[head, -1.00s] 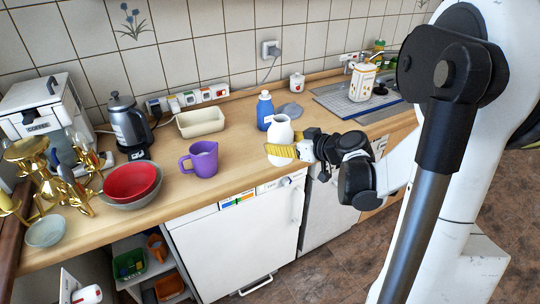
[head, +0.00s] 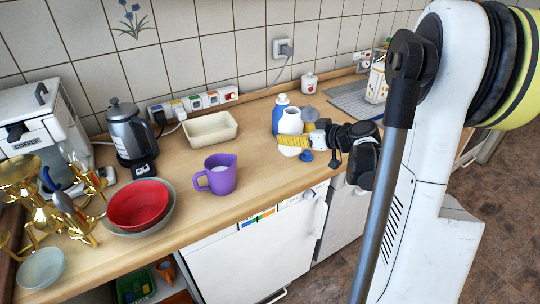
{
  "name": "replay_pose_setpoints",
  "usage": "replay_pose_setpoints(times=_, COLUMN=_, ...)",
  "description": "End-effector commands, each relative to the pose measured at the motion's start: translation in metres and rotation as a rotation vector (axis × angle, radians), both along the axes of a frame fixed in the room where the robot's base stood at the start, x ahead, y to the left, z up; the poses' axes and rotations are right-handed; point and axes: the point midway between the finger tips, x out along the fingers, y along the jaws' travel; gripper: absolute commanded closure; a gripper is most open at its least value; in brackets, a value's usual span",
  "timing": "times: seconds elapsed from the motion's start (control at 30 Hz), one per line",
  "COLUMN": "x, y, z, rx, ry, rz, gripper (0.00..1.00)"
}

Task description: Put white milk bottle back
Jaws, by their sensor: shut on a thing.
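The white milk bottle (head: 291,121) is upright at the back of the wooden counter, in front of a blue bottle (head: 279,106) and partly covering it. My gripper (head: 290,141) reaches in from the right with its yellow fingers across the white bottle's lower body. It is shut on the bottle. The fingers hide part of the bottle, and I cannot tell whether its base touches the counter. A white appliance front (head: 245,258) is below the counter; it looks shut, and no open fridge interior shows.
A purple jug (head: 220,175) stands left of the bottle, with a cream tray (head: 210,130) behind it. Red and grey bowls (head: 138,206), a kettle (head: 130,135) and brass pieces crowd the left. The counter front between jug and gripper is clear.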

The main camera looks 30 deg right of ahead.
Motion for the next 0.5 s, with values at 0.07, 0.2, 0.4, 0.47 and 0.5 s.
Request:
replay_pose_setpoints(times=0.07, x=0.014, y=0.016, z=-0.017, rx=0.0, ry=0.0, rz=0.005, gripper=0.83)
replay_pose_setpoints(times=0.2, x=0.033, y=0.034, z=-0.031, rx=0.0, ry=0.0, rz=0.003, gripper=0.83)
replay_pose_setpoints(times=0.4, x=0.042, y=0.043, z=-0.039, rx=0.001, ry=0.0, rz=-0.001, gripper=0.83)
replay_pose_setpoints(times=0.47, x=0.042, y=0.043, z=-0.044, rx=0.001, ry=0.0, rz=-0.001, gripper=0.83)
replay_pose_setpoints(times=0.5, x=0.042, y=0.043, z=-0.05, rx=0.001, ry=0.0, rz=-0.001, gripper=0.83)
